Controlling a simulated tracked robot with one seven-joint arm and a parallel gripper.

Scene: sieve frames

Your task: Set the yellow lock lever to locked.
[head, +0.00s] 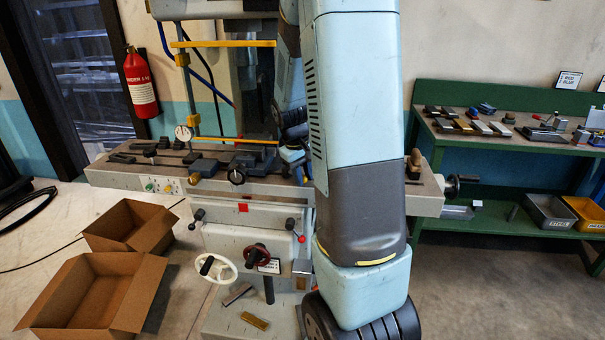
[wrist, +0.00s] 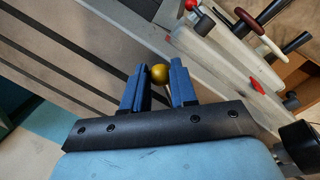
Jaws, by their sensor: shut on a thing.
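In the wrist view, the two blue fingers of my gripper (wrist: 159,77) stand on either side of a round yellow knob (wrist: 160,72), which I take to be the end of the yellow lock lever. The gripper is shut on this knob. The lever's shaft and pivot are hidden, and I see no locked or unlocked marking. In the head view my large light-blue arm covers the middle of the machine, and the lever cannot be made out there.
The grey machine (head: 245,211) carries a white handwheel (head: 228,268) and red-knobbed levers. Two open cardboard boxes (head: 68,290) stand at left. A green bench (head: 500,154) with tools and bins stands at right. Open floor lies between the machine and bench.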

